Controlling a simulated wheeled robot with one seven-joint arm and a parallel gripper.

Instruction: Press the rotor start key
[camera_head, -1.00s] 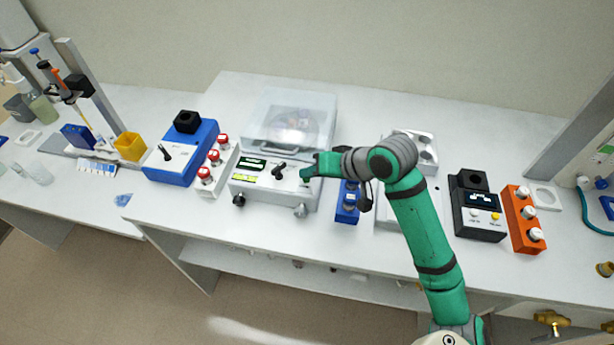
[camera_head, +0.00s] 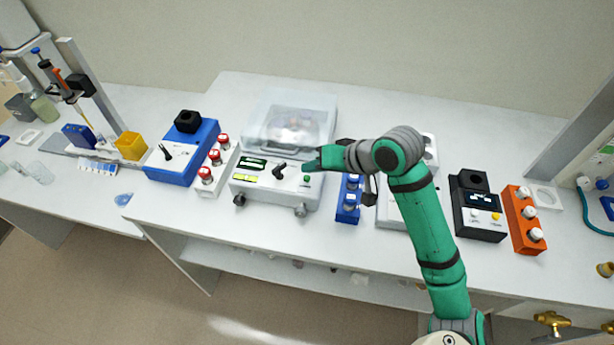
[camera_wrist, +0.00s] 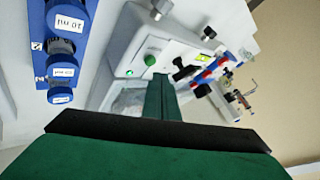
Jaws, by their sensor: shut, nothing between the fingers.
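The centrifuge (camera_head: 265,199) is a pale box with a clear lid (camera_head: 290,122) over its rotor. Its sloped front panel has a display, a black lever (camera_head: 279,171) and a round green key (camera_head: 306,180) at the right. In the wrist view the green key (camera_wrist: 150,60) sits just beyond the fingertips, with a small green spot (camera_wrist: 129,72) beside it. My gripper (camera_head: 310,165) is shut and empty, at the right end of the panel just behind the key. In the wrist view its green fingers (camera_wrist: 160,77) point at the panel; any gap to the key is hard to judge.
A blue rack of blue-capped vials (camera_head: 347,200) stands right of the centrifuge. Red-capped vials (camera_head: 206,174) and a blue device (camera_head: 181,155) stand left. A black device (camera_head: 478,208) and an orange rack (camera_head: 523,220) are farther right. The front bench strip is clear.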

